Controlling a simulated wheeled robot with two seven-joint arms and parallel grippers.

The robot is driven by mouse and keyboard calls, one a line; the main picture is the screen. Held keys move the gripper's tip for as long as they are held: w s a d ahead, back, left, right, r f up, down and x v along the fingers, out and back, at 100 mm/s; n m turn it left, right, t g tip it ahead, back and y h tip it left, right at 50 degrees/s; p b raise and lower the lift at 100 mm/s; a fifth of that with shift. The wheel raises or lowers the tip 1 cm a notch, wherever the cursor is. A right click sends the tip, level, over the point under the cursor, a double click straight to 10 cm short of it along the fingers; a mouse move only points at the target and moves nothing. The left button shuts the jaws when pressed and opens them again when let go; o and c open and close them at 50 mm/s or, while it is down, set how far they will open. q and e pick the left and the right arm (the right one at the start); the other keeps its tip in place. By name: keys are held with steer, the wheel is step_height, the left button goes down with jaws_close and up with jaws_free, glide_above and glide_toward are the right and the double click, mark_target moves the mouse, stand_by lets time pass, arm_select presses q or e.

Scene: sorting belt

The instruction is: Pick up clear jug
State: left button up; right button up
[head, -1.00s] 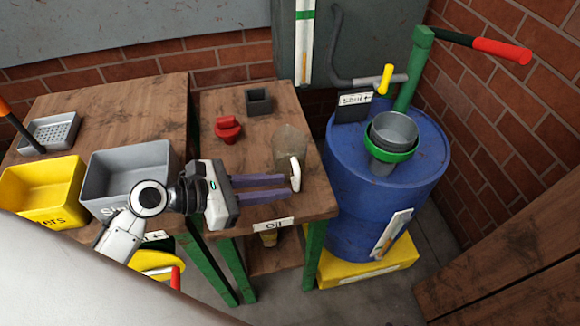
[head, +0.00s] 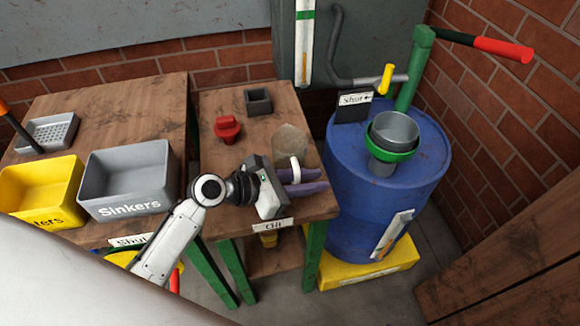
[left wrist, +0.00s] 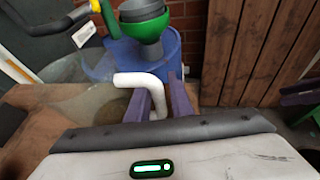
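The clear jug (head: 288,143) stands on the narrow wooden table, see-through with a white handle (head: 295,168) at its front right. My left gripper (head: 308,180) is at the jug, with its purple fingers on either side of the handle. In the left wrist view the handle (left wrist: 143,81) comes down between the two fingers (left wrist: 161,100), with little gap visible. I cannot tell whether the fingers press on it. My right gripper is not in view.
A red knob-like part (head: 227,130) and a dark square cup (head: 258,101) stand behind the jug. A blue drum (head: 345,215) with a green-rimmed funnel (head: 391,150) is to the right. Grey (head: 98,200) and yellow (head: 40,200) bins are left.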

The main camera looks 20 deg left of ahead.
arm_select(q)
jaws_close()
steer(key=shift+r, duration=0.1)
step_height(320, 180, up, 10)
steer(key=p, duration=0.2)
steer(key=shift+p, duration=0.3)
stand_by(0.6)
